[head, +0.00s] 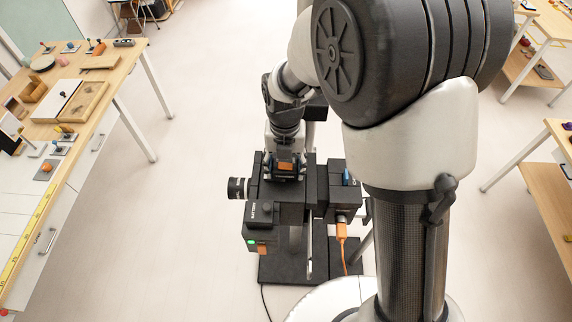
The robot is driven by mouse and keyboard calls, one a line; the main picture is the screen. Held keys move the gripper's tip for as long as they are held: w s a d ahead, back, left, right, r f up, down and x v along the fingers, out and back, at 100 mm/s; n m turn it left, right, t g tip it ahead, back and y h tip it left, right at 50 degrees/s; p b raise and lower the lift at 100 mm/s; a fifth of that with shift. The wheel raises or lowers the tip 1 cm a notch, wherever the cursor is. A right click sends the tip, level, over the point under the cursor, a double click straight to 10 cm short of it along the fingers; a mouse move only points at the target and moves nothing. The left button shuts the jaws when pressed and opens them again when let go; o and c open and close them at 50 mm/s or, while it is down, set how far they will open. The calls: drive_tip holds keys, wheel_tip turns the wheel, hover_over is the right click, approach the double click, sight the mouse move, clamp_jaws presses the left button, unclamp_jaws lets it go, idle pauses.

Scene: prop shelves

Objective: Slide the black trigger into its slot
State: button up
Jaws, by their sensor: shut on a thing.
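My gripper (284,172) points down at the top of a black camera-like rig (292,212) in the middle of the head view. It is shut on a small dark piece with an orange patch (285,166), which I take to be the black trigger. The fingers hide most of it. It is right at the rig's top, but I cannot tell whether it touches the rig or sits in the slot. The slot itself is hidden.
The rig has a ribbed lens-like barrel (238,188) at left, a box with a green light (251,242), and an orange plug and cable (341,230) at right. A wooden table (115,75) with several small props stands left. Pale floor (190,200) lies between.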

sight(275, 164)
drive_tip(key=shift+a, duration=1.35)
idle(1.7)
drive_tip(key=o, duration=1.2)
drive_tip(key=shift+r, duration=0.1)
wheel_tip(275, 164, up, 12)
drive_tip(key=shift+f, duration=0.1)
drive_tip(key=s+d+f+m+t+b, duration=0.1)
drive_tip(key=s+d+f+m+b, duration=0.5)
drive_tip(key=m+b, duration=0.3)
drive_tip(key=s+d+f+m+t+b, duration=0.2)
drive_tip(key=s+d+f+m+b, duration=0.3)
drive_tip(key=m, duration=0.9)
drive_tip(key=s+d+f+m+t+b, duration=0.1)
drive_tip(key=s+d+f+m+b, duration=0.5)
drive_tip(key=s+m+b, duration=0.3)
drive_tip(key=shift+d+f+m+t+b, duration=0.15)
drive_tip(key=shift+f+m+b, duration=0.2)
drive_tip(key=shift+m+b, duration=0.55)
drive_tip(key=shift+d+f+m+t+b, duration=0.15)
drive_tip(key=shift+f+m+b, duration=0.2)
drive_tip(key=shift+m+b, duration=0.55)
